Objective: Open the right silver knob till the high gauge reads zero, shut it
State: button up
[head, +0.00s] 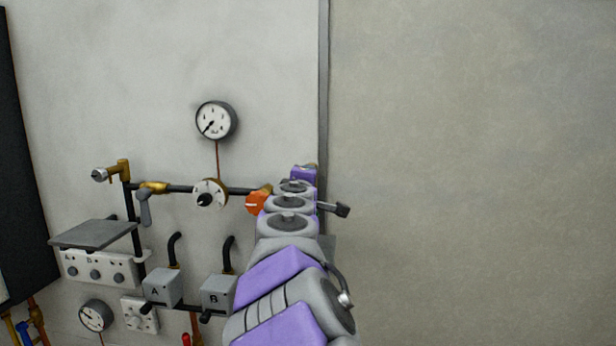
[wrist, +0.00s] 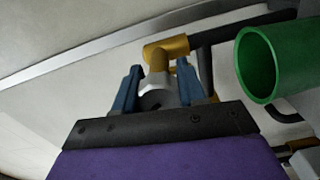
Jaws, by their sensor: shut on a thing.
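In the wrist view the blue fingers of my gripper (wrist: 160,66) are closed on a silver knob (wrist: 158,97). The knob sits on a brass fitting (wrist: 166,48) fixed to a dark pipe. In the head view my arm covers this knob. Another silver knob (head: 99,175) on brass shows uncovered at the left end of the pipework. The upper round gauge (head: 216,120) hangs on the wall, and its needle points down-left; its figures are too small to read. A lower gauge (head: 95,315) is at bottom left. I cannot tell from labels which gauge is the high one.
A white dial (head: 209,193) and an orange knob (head: 256,203) sit on the pipe left of my arm. Grey boxes A (head: 162,288) and B (head: 217,293) stand below. A green tube (wrist: 268,62) is right of my fingers. The wall right of the metal strip is bare.

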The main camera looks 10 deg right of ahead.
jog(key=n, duration=0.5)
jog(key=shift+f+n, duration=0.25)
jog(key=shift+n, duration=0.05)
jog(key=n, duration=0.5)
jog(key=shift+w+d+f+n, duration=0.1)
jog(key=shift+f+n, duration=0.2)
jog(key=shift+f, duration=0.05)
jog(key=o, duration=1)
jog(key=shift+a, duration=0.2)
jog(key=shift+a+r, duration=0.1)
jog(key=shift+r, duration=0.1)
